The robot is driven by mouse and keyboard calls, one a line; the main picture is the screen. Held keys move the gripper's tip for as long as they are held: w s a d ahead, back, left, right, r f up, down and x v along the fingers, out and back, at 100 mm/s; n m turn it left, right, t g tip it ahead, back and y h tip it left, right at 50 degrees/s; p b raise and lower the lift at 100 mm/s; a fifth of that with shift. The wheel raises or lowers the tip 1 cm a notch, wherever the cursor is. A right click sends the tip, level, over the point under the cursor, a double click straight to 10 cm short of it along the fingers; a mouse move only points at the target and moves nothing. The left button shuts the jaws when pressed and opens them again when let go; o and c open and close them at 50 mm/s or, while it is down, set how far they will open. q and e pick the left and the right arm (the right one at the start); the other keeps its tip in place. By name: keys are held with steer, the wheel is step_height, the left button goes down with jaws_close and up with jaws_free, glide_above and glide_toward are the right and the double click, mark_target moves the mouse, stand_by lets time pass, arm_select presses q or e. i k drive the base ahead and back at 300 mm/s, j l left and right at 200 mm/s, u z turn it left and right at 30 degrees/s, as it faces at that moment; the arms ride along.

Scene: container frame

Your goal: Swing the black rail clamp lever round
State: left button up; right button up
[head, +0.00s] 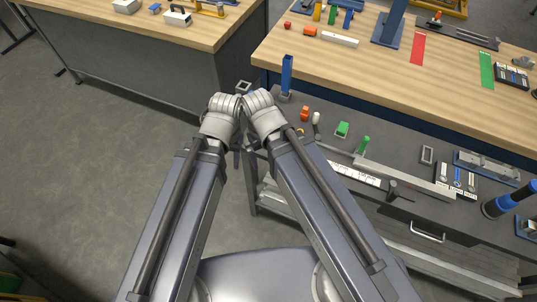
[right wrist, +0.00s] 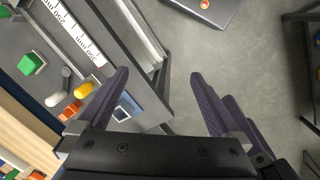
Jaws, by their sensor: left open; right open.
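The black rail clamp lever (head: 393,190) shows small in the head view, beside the long grey rail (head: 410,178) on the dark lower bench. A thin dark rod runs from it to the right; its exact angle is hard to tell. I cannot pick the lever out in the right wrist view. My left gripper (head: 242,146) is open, small and partly hidden between my arms, left of the bench and well away from the lever. My right gripper (right wrist: 159,77) is open and empty in the right wrist view, with floor and the bench edge beyond its fingers. Neither touches the lever.
A white scale strip (head: 354,175) lies beside the rail. A green block (head: 342,129), an orange piece (head: 305,113) and a blue post (head: 287,75) stand near the bench's left end. A wooden worktop (head: 380,75) lies behind.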

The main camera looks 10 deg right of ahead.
mark_target(393, 195)
steer(key=l+z, duration=0.1)
steer(key=z, duration=0.3)
steer(key=l+z, duration=0.1)
steer(key=z, duration=0.3)
steer(key=l+z, duration=0.15)
steer(key=z, duration=0.2)
steer(key=l+z, duration=0.1)
steer(key=z, duration=0.3)
steer(key=k+j+z, duration=0.1)
steer(key=k+j, duration=0.15)
steer(key=k, duration=0.15)
